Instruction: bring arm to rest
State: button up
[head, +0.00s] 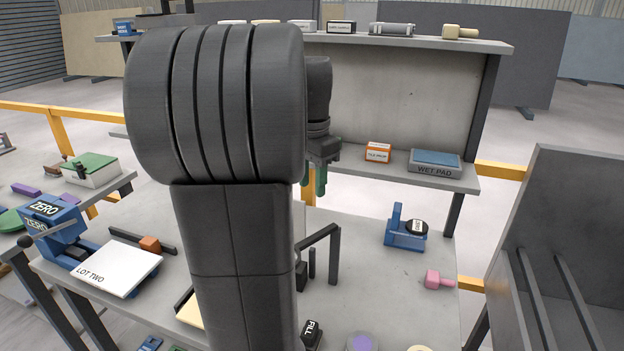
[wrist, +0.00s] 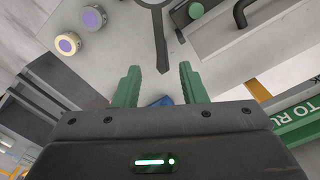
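My gripper (head: 315,182) hangs behind my own dark arm in the head view, its green fingers pointing down above the bench. In the wrist view my gripper (wrist: 158,82) has its two green fingers spread apart with nothing held between them. A small part of a blue thing shows past the gap, apart from the fingers. My arm (head: 235,180) rises through the middle of the head view and hides much of the bench behind it.
The grey bench (head: 370,265) carries a blue holder (head: 405,232), a pink block (head: 438,280) and a white LOT TWO tile (head: 115,268). A raised shelf behind holds an orange-and-white box (head: 378,152) and a wet pad (head: 435,162). A dark rack (head: 570,240) stands at right.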

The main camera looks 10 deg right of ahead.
aim_at(312, 237)
notch_tip(312, 237, down, 14)
jog(key=shift+p, duration=0.35)
dwell(0.5)
